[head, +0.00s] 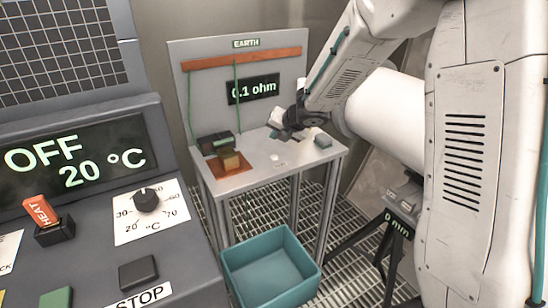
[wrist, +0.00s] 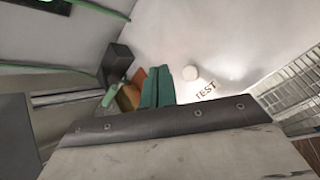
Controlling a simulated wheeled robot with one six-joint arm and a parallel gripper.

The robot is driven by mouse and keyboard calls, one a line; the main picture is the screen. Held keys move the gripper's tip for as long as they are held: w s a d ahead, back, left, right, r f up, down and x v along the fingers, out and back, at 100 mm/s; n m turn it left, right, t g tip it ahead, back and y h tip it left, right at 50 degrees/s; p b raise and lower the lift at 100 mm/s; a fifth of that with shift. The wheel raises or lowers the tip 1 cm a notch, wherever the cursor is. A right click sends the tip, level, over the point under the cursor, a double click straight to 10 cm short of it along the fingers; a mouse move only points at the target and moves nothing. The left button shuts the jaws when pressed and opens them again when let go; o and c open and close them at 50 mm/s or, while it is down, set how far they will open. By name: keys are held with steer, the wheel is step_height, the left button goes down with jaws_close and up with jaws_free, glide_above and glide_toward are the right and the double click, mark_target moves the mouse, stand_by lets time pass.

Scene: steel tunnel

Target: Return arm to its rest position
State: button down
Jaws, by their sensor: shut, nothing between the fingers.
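My arm (head: 390,75) reaches in from the right in the head view. My gripper (head: 283,132) hangs over the small grey table (head: 225,184) with the EARTH panel. In the wrist view the two teal fingers (wrist: 157,88) of my gripper are together with nothing between them. Beyond them are a copper-brown plate and block, partly hidden by the fingers. In the head view, the plate (head: 218,172) and the brown block (head: 231,160) lie on the table's left part, apart from my gripper.
A round white TEST button (wrist: 191,72) is on the tabletop. A teal bin (head: 270,268) stands on the grating. A control console (head: 80,170) fills the left side, reading OFF, 20 °C.

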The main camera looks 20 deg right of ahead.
stand_by(0.4)
steer(key=d+m+h, duration=0.1)
steer(key=m, duration=0.1)
steer(key=s+d+f+m+h, duration=0.1)
steer(key=d+m, duration=0.1)
steer(key=s+d+m+h, duration=0.1)
steer(key=d+m, duration=0.1)
steer(key=shift+s+d+f+m+g, duration=0.1)
steer(key=shift+d+f+m+g, duration=0.1)
steer(key=shift+f+m+g, duration=0.2)
steer(key=s+d+r+m+g+h, duration=0.2)
steer(key=s+d+m, duration=0.1)
steer(key=s+m, duration=0.2)
steer(key=s+d+r+m+g+h, duration=0.1)
steer(key=s+d+r+m+h, duration=0.1)
steer(key=s+m, duration=0.35)
steer(key=s+a+r+m+g+y, duration=0.1)
steer(key=s+a+r+m, duration=0.1)
steer(key=s, duration=0.8)
steer(key=s+a+r+m+g+y, duration=0.1)
steer(key=s+a+r+m+y, duration=0.1)
steer(key=s+m, duration=0.4)
steer(key=s+a+r+m+g+y, duration=0.1)
steer(key=s+a+r+m, duration=0.2)
steer(key=s, duration=1.1)
steer(key=shift+a+r+m+g, duration=0.3)
steer(key=shift+r+m+g, duration=0.1)
steer(key=shift+r+m, duration=0.7)
